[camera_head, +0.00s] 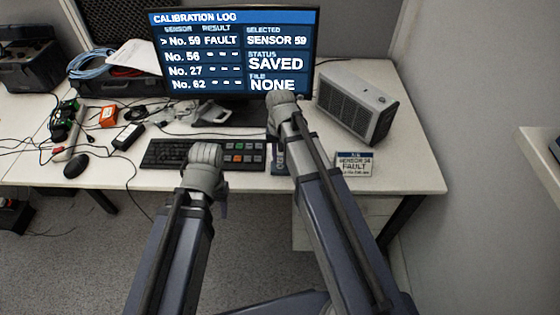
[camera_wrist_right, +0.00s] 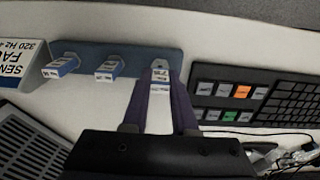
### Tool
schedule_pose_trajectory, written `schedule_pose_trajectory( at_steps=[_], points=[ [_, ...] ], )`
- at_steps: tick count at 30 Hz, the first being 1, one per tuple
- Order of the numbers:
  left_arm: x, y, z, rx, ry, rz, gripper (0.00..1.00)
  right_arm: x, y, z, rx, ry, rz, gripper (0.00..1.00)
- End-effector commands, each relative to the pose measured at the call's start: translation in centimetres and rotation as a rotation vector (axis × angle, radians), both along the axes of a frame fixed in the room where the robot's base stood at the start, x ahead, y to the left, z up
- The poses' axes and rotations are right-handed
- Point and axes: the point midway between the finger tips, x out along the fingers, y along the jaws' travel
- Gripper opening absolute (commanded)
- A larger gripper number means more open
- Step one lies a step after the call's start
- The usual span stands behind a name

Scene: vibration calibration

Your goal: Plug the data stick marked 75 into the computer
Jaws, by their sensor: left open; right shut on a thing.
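In the right wrist view, my right gripper (camera_wrist_right: 161,88) is shut on a data stick (camera_wrist_right: 160,76) at the right end of a blue-grey holder strip (camera_wrist_right: 90,55). Two more data sticks, a middle one (camera_wrist_right: 110,67) and a left one (camera_wrist_right: 63,65), stand along the strip. The small stick labels are not readable. In the head view, the right wrist covers most of the strip. My left gripper (camera_head: 222,203) is open and empty in front of the desk; its fingers are mostly hidden. The grey box computer (camera_head: 345,108) with a grille stands at the desk's right.
The monitor (camera_head: 235,60) reads sensor 59, status saved, file none. A keyboard (camera_head: 200,154) lies beside the strip. A card (camera_head: 354,164) reading sensor fault stands at the front right. Cables, a mouse (camera_head: 76,165) and an orange box (camera_head: 107,117) fill the left.

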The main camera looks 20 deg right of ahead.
Motion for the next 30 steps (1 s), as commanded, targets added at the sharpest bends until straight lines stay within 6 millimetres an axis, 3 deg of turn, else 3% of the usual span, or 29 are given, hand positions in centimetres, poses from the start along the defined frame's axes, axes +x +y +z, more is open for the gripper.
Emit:
schedule_pose_trajectory(
  at_steps=[8, 24, 30],
  points=[
    [0.0, 0.0, 0.3, 0.0, 0.0, 0.0, 0.5, 0.0, 0.0, 0.3, 0.0, 0.0, 0.0, 0.0],
    [0.0, 0.0, 3.4, 0.0, 0.0, 0.0, 0.5, 0.0, 0.0, 3.4, 0.0, 0.0, 0.0, 0.0],
    [0.0, 0.0, 3.5, 0.0, 0.0, 0.0, 0.5, 0.0, 0.0, 3.5, 0.0, 0.0, 0.0, 0.0]
  ],
)
